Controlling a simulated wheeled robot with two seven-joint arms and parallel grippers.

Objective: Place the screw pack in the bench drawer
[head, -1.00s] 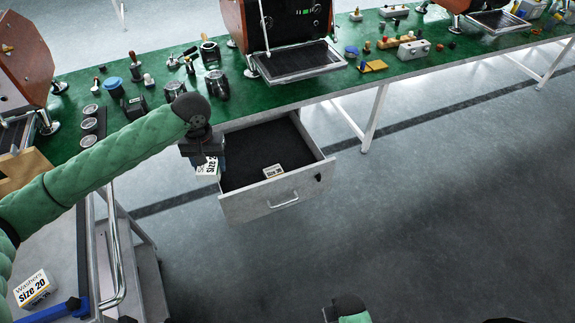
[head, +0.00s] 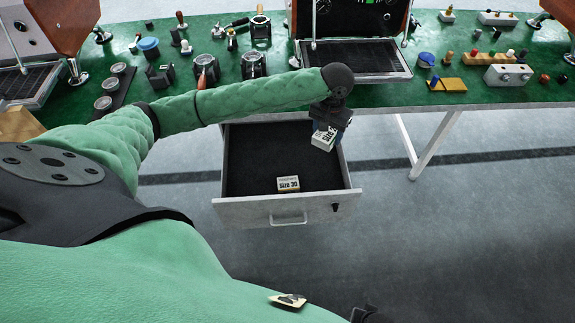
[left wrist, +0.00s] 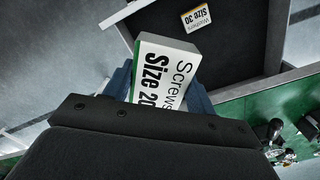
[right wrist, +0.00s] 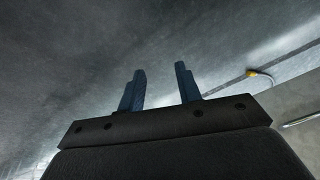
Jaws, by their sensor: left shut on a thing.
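The screw pack (head: 325,138), a small white box, is in my left gripper (head: 331,124) above the right rear side of the open drawer. In the left wrist view the pack (left wrist: 165,75) reads "Screws Size 20" and sits tilted between the blue fingers. The bench drawer (head: 250,211) is pulled out under the green bench, with a dark lining and a grey front. It also shows in the left wrist view (left wrist: 235,62), beyond the pack. My right gripper (right wrist: 161,85) is open and empty, facing bare floor.
A washers box (head: 288,184) marked "Size 30" lies inside the drawer near its front. The drawer's rear and left parts are clear. The green bench top (head: 200,104) above carries coffee machine parts and tools. A white bench leg (head: 432,145) stands right of the drawer.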

